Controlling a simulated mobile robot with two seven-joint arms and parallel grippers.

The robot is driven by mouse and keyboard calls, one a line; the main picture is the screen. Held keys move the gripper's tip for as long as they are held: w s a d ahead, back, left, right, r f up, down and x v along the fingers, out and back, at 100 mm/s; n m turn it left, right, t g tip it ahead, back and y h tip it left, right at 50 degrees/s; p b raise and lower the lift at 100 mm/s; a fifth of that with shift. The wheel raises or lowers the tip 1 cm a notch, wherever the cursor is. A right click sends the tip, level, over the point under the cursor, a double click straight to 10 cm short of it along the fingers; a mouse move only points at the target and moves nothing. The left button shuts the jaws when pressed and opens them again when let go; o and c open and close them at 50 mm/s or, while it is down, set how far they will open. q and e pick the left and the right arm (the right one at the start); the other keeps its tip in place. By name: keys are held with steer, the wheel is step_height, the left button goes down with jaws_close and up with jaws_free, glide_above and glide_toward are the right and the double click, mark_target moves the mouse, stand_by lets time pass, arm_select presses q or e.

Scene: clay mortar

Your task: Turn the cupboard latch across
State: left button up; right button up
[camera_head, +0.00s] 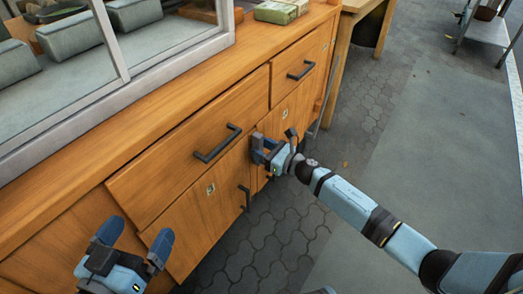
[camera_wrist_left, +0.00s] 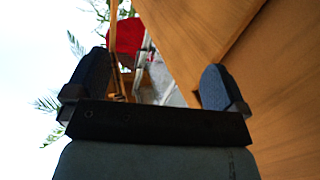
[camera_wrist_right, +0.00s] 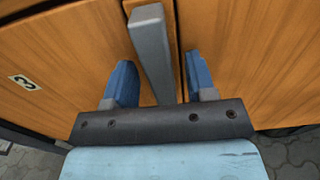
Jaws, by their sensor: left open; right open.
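The wooden cupboard (camera_head: 190,215) has lower doors under a row of drawers. A grey bar-shaped latch (camera_wrist_right: 151,50) shows in the right wrist view, lying lengthwise near the seam between two doors. My right gripper (camera_head: 258,148) is at the cupboard front. Its open fingers (camera_wrist_right: 160,82) stand on either side of the latch, with gaps visible on both sides; contact cannot be told. In the head view the gripper hides the latch. My left gripper (camera_head: 136,240) is open and empty at the lower left, in front of the cupboard; it also shows in the left wrist view (camera_wrist_left: 150,85).
Black drawer handles (camera_head: 218,144) and a door handle (camera_head: 245,198) jut out near my right gripper. A number plate (camera_wrist_right: 22,82) is on the left door. A glazed case (camera_head: 165,45) stands on top. Paved floor (camera_head: 350,120) at the right is open.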

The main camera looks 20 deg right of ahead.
steer(key=shift+w+a, duration=0.1)
steer(key=c, duration=0.9)
